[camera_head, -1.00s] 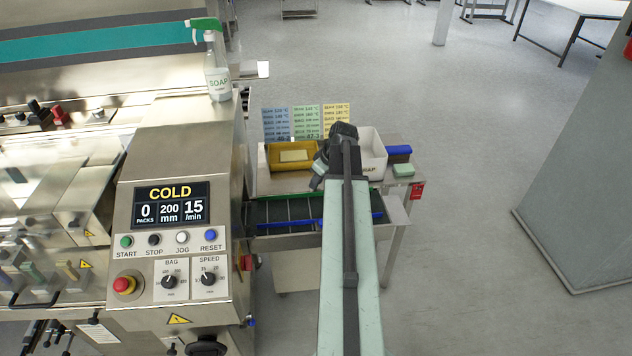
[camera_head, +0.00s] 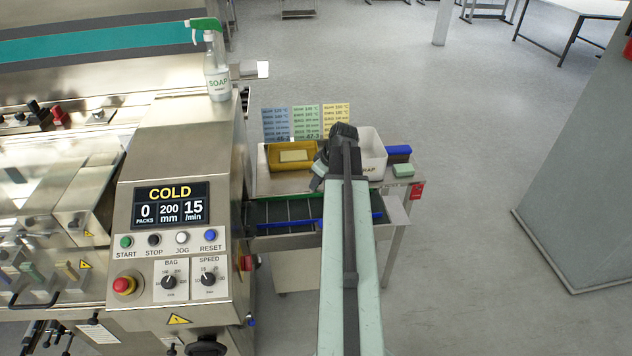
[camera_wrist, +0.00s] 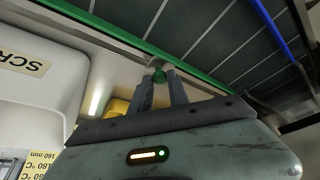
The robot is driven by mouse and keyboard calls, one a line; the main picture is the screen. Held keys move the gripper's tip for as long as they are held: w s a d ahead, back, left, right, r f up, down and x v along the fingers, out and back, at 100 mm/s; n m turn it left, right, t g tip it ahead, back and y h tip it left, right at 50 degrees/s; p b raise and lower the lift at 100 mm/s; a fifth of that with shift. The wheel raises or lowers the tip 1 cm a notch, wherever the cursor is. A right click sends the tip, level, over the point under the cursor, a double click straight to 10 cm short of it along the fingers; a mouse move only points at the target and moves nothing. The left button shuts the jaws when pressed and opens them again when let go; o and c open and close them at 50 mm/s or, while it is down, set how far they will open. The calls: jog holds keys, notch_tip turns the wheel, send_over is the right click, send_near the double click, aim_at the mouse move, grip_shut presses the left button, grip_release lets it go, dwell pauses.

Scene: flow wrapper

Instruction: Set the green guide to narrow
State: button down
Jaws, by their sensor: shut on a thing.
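The green guide (camera_wrist: 131,41) is a long green rail along one side of the dark infeed conveyor in the wrist view. In the head view the green guide (camera_head: 284,196) runs along the far edge of the conveyor. The opposite blue guide (camera_wrist: 271,29) runs along the conveyor's other side.
A yellow bin (camera_head: 279,165) and a white bin (camera_head: 373,146) stand on the table behind the conveyor, with coloured cards (camera_head: 306,121) behind them. A blue block (camera_head: 398,150) and a green bar (camera_head: 403,170) lie at the right. The machine panel (camera_head: 170,206) is left of my arm.

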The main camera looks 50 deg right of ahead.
jog(key=shift+s+a, duration=0.8)
jog(key=shift+s, duration=0.15)
jog(key=c, duration=1.3)
grip_release()
jog(key=shift+o, duration=0.2)
